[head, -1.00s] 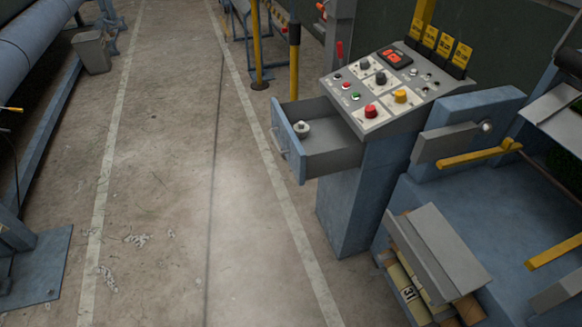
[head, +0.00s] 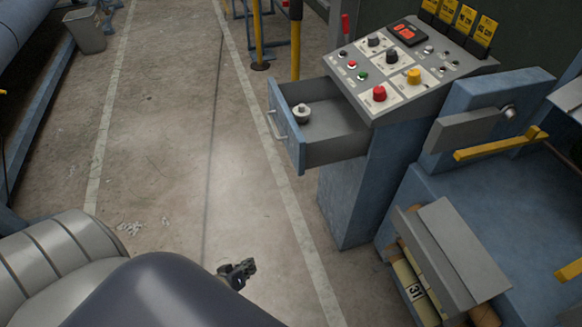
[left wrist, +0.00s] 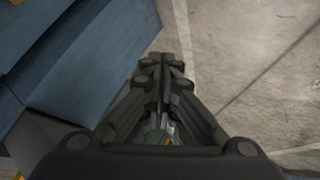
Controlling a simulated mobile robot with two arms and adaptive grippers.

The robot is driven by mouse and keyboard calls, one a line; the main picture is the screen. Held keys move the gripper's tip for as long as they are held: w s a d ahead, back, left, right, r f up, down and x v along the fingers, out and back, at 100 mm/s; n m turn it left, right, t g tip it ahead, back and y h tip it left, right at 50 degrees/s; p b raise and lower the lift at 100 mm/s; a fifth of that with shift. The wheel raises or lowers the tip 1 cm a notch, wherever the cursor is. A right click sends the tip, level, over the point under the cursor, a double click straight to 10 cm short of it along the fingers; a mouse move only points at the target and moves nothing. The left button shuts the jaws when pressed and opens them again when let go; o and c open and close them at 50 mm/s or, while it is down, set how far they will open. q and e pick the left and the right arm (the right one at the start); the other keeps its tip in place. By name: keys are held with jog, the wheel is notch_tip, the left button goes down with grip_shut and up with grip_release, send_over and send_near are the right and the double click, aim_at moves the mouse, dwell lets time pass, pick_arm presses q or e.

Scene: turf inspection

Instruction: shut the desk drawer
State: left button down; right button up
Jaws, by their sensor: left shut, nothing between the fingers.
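The desk drawer (head: 287,128) stands pulled out to the left from under the sloped control desk (head: 355,190) in the head view. Its front is blue with a pale bar handle (head: 276,124). A small whitish round object (head: 301,113) sits inside it. My left gripper (head: 250,266) is low in the head view, in front of the drawer and apart from it, over the floor. In the left wrist view my left gripper (left wrist: 162,62) has its fingers together with nothing between them. My right gripper shows in neither view.
The desk top carries red, yellow and black knobs (head: 380,93). A blue machine (head: 480,200) with a grey flap and rolled tubes (head: 410,285) stands to the right. Yellow posts (head: 257,35) stand behind the drawer. A grey bin (head: 86,32) is far left. The floor left of the drawer is clear.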

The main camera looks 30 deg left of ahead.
pick_arm(q)
jog(key=w+a+r+n+t+b, duration=0.1)
jog(key=w+r+n+t+b, duration=0.2)
jog(key=r, duration=0.6)
jog(key=w+a+r+n+t+y, duration=0.1)
jog(key=w+a+r+n+t, duration=0.15)
jog(key=w+r+n, duration=0.4)
jog(key=w+a+r+n+t+b, duration=0.1)
jog(key=w+r+n+t+b, duration=0.15)
jog(key=r, duration=0.85)
jog(key=m+p, duration=0.1)
send_near(292, 147)
jog(key=a, duration=0.3)
jog(key=shift+w+d+p, duration=0.35)
jog(key=shift+w+d, duration=0.35)
jog(key=shift+w, duration=0.35)
jog(key=shift+w+d+p, duration=0.35)
jog(key=shift+w+d, duration=0.35)
jog(key=shift+w, duration=0.35)
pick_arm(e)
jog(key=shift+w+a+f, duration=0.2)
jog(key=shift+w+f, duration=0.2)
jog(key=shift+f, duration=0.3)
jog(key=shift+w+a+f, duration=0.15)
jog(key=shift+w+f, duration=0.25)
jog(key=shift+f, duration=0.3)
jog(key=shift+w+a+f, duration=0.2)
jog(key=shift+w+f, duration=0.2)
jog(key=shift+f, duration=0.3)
